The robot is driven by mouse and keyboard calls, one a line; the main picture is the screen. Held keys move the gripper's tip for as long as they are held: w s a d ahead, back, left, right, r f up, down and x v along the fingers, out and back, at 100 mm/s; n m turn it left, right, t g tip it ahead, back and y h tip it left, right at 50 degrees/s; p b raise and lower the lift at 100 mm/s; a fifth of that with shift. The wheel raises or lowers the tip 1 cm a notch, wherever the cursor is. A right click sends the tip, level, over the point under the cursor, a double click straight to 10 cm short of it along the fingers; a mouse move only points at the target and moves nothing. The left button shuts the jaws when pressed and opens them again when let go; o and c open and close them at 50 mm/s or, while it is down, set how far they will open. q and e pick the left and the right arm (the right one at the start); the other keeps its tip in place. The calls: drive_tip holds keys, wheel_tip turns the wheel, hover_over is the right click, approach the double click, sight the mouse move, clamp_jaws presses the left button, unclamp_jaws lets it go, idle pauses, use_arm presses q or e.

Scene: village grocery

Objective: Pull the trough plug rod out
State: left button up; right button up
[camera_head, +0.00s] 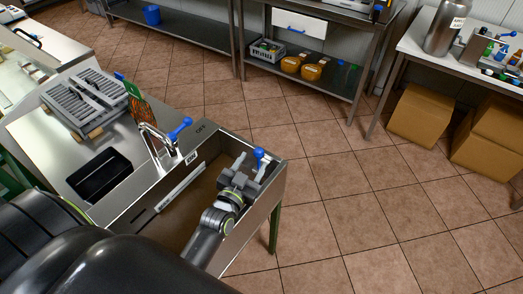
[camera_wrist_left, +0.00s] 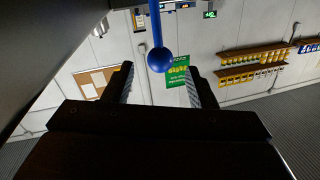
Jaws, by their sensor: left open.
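The plug rod, blue with a ball end (camera_head: 259,154), stands at the far right end of the metal trough (camera_head: 270,196). In the left wrist view the ball (camera_wrist_left: 158,60) shows between my two fingers, with the blue rod running up out of the picture. My left gripper (camera_head: 254,163) is over the trough, open, with its fingers either side of the ball in that view. I see gaps between the ball and both fingers. The rod's lower end and the plug are hidden by the gripper in the head view. My right gripper is not in view.
A tap with a blue lever (camera_head: 180,129) stands at the trough's back edge. Left of it are a black tray (camera_head: 100,175) and a grey slatted rack (camera_head: 86,101) on the steel counter. The tiled floor right of the trough is clear. Cardboard boxes (camera_head: 425,116) stand farther right.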

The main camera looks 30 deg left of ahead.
sight(256, 156)
use_arm(q)
drive_tip(key=shift+w+r+p, duration=0.25)
drive_tip(key=shift+w+p, duration=0.35)
drive_tip(key=shift+w, duration=0.05)
drive_tip(key=w+p, duration=0.1)
drive_tip(key=w, duration=0.3)
drive_tip(key=shift+w+a+f+p, duration=0.15)
drive_tip(key=shift+p, duration=0.25)
drive_tip(key=shift+w, duration=0.9)
drive_tip(key=shift+c, duration=0.3)
drive_tip(key=shift+c, duration=1.2)
clamp_jaws()
